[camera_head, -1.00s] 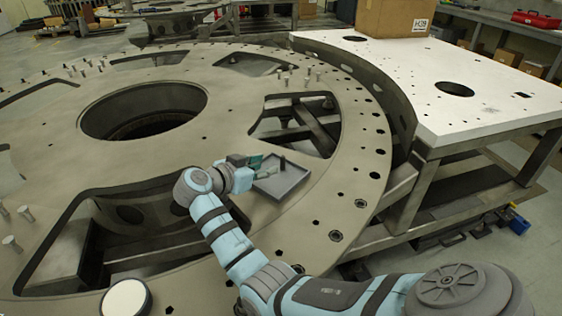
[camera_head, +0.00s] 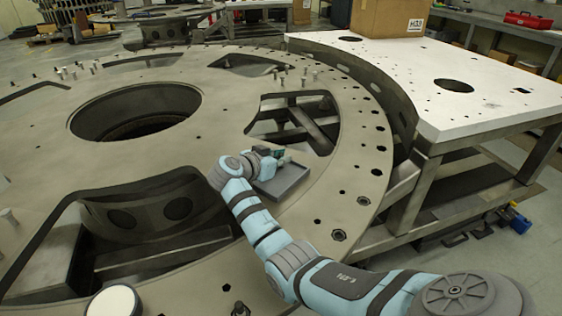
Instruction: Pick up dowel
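A shallow grey tray (camera_head: 287,181) lies on the big metal turret plate (camera_head: 225,125), near its inner cut-outs. My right gripper (camera_head: 281,157) is over the far left part of the tray, its fingers pointing right. The dark upright dowel seen in the tray in the earlier view is not clear now; the fingers are where it stood and hide it. The fingers are too small to tell whether they are open or shut on it. My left gripper is not in view.
Several light pins (camera_head: 304,80) stand on the plate farther back. Large cut-outs and a round central opening (camera_head: 137,111) break its surface. A white-topped table (camera_head: 410,75) with a cardboard box (camera_head: 390,18) adjoins at the right.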

